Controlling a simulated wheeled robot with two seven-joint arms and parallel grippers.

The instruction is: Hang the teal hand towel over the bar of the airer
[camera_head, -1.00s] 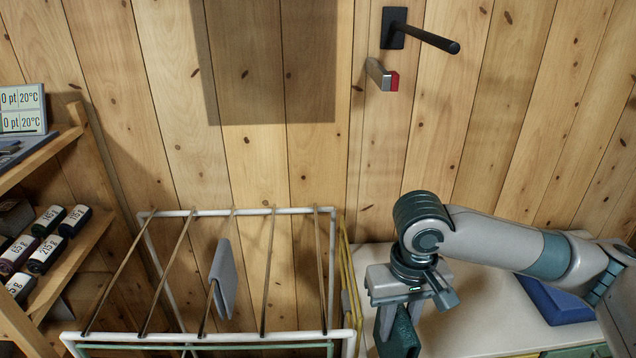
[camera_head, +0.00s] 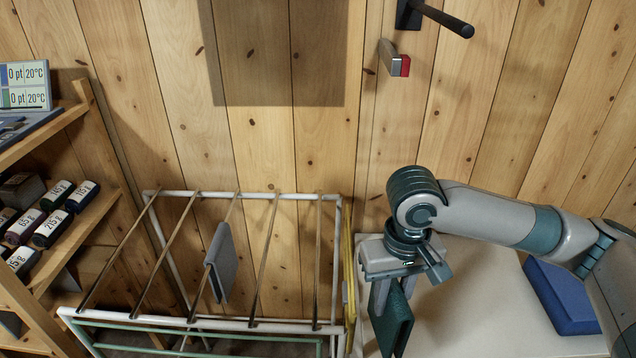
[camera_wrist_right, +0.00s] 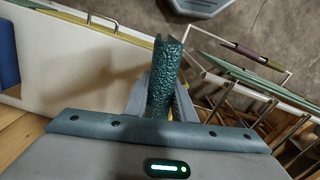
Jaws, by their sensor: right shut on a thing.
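The teal hand towel (camera_head: 396,322) is folded and hangs down from my right gripper (camera_head: 392,290), which is shut on it, above the pale table top just right of the airer. In the right wrist view the towel (camera_wrist_right: 163,82) stands between the two fingers. The airer (camera_head: 190,324) has a white frame and several thin brown bars (camera_head: 264,262) running from front to back. A grey cloth (camera_head: 219,262) hangs over its middle bar. My left gripper is not in view.
A pale table (camera_head: 470,310) holds a blue folded cloth (camera_head: 562,296) at right. A wooden shelf (camera_head: 75,235) with labelled dark rolls stands at left. A black peg (camera_head: 442,20) and a red-ended block (camera_head: 396,60) stick out from the plank wall. Other airer bars look bare.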

